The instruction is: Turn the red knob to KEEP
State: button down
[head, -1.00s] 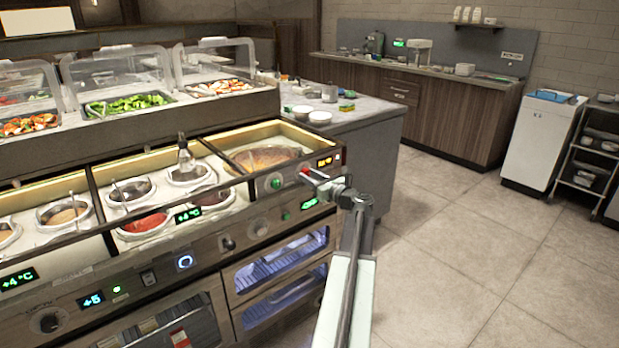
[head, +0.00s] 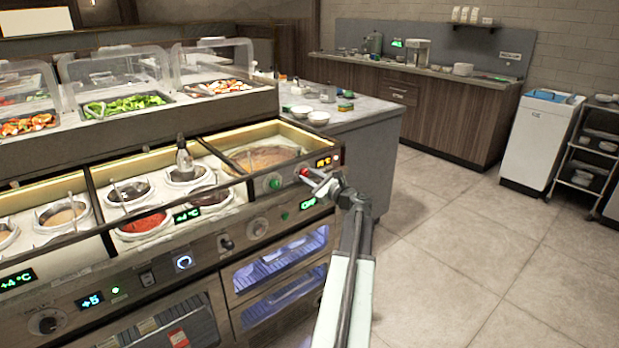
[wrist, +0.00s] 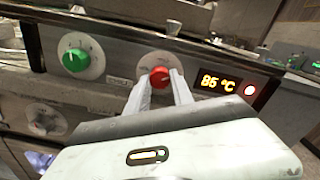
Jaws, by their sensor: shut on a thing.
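The red knob (wrist: 160,77) is on the front panel of the sauce well counter, between a green knob (wrist: 75,60) and an orange display (wrist: 222,81) reading 85 °C. In the wrist view my gripper (wrist: 160,84) has its two pale fingers shut on the red knob, one on each side. In the head view my gripper (head: 318,184) reaches the panel's right end, and the red knob (head: 304,171) shows just past the fingertips. The labels around the red knob are too small or covered to read, so its setting cannot be told.
Above the panel is a sauce well (head: 262,157) with brown contents. Other wells and ladles lie to the left. A steel-topped counter (head: 370,112) with bowls stands behind. The floor (head: 470,240) to the right is clear.

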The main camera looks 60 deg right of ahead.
jog(key=n, duration=0.5)
jog(key=shift+n, duration=0.3)
jog(key=n, duration=0.4)
jog(key=shift+n, duration=0.4)
jog(key=c, duration=1.1)
grip_release()
jog(key=v, duration=0.8)
jog(key=shift+r, duration=0.1)
